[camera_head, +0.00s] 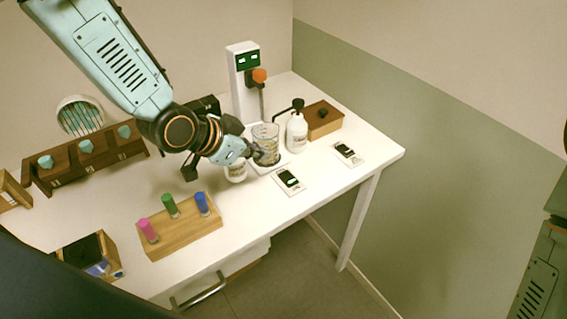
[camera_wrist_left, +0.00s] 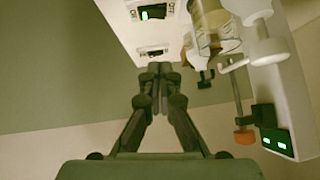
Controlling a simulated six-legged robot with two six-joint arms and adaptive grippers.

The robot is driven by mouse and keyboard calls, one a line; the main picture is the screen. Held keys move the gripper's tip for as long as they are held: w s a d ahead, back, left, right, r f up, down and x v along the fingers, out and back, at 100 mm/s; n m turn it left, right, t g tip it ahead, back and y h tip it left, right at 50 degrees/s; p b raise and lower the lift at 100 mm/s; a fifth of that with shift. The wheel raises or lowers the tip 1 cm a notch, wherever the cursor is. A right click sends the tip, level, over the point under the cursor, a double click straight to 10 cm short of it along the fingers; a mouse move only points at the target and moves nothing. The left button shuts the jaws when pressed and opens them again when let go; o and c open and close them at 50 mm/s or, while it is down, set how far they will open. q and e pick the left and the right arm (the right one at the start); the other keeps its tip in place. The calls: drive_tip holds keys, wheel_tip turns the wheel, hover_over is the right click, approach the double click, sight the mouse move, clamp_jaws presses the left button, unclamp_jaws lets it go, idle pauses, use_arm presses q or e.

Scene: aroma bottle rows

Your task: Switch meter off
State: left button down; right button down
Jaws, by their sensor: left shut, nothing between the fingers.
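Two small switch panels lie on the white table: a near one (camera_head: 289,181) and one farther right (camera_head: 348,153). Both show in the left wrist view, one at the top (camera_wrist_left: 157,12) with ON and OFF lettering and a green light, the other (camera_wrist_left: 153,52) just beyond my fingertips. A white upright device (camera_head: 243,80) with green displays and an orange knob (camera_head: 259,75) stands at the back; it also shows in the left wrist view (camera_wrist_left: 278,141). I cannot tell which is labelled meter. My left gripper (camera_head: 259,155) is shut and empty, by the glass beaker (camera_head: 269,138). My right gripper is out of view.
A white pump bottle (camera_head: 297,134) and a wooden box (camera_head: 322,120) stand right of the beaker. A white jar (camera_head: 236,172) is under my left gripper. A wooden rack (camera_head: 181,237) with coloured-topped vials is at the front.

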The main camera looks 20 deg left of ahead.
use_arm(q)
drive_tip(key=shift+s+d, duration=0.1)
drive_tip(key=shift+d, duration=0.05)
hover_over(288, 177)
drive_tip(key=s, duration=0.1)
drive_tip(key=f, duration=0.7)
drive_tip(key=shift+a, duration=0.4)
drive_tip(key=shift+a+f, duration=0.25)
drive_tip(key=shift+f, duration=0.95)
drive_tip(key=shift+w+a+f, duration=0.1)
drive_tip(key=shift+f, duration=0.65)
